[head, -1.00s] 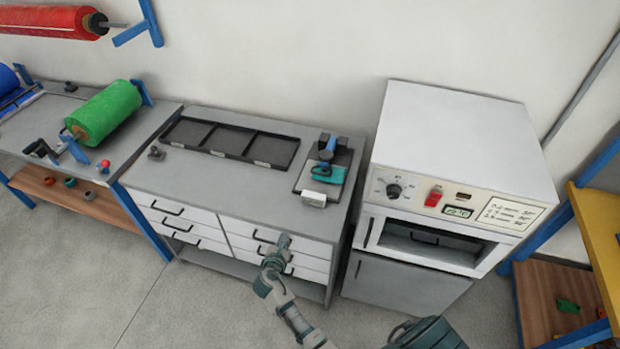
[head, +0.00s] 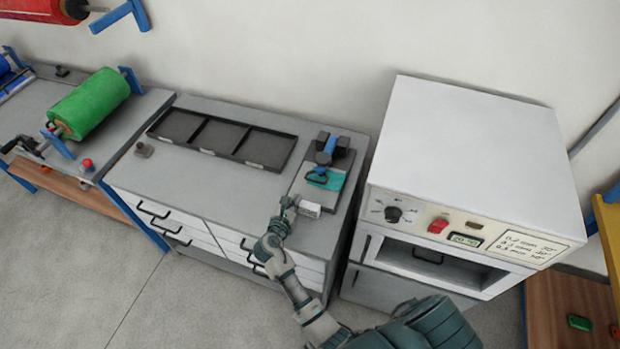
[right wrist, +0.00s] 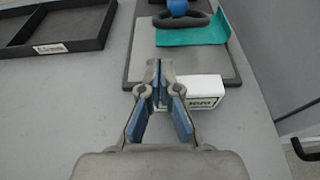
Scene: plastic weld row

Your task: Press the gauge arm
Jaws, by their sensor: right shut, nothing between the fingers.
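The gauge stands on a dark grey plate (head: 305,193) at the right end of the grey bench. Its blue arm (head: 325,157) lies at the far part of the plate, and a blue knob (right wrist: 178,7) shows at the top of the right wrist view. A teal piece (head: 333,180) with a dark loop lies in front of it. A small white block (head: 309,210) with dark lettering is at the plate's near edge. My right gripper (head: 287,202) is shut and empty, just left of the white block; in the right wrist view its fingertips (right wrist: 158,66) overlap the plate's near edge. My left gripper is out of view.
A black three-compartment tray (head: 218,137) lies left of the plate, with bare benchtop between. A white oven-like cabinet (head: 470,150) with a dial and red switch stands close on the right. A green roll (head: 90,104) sits on the left bench.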

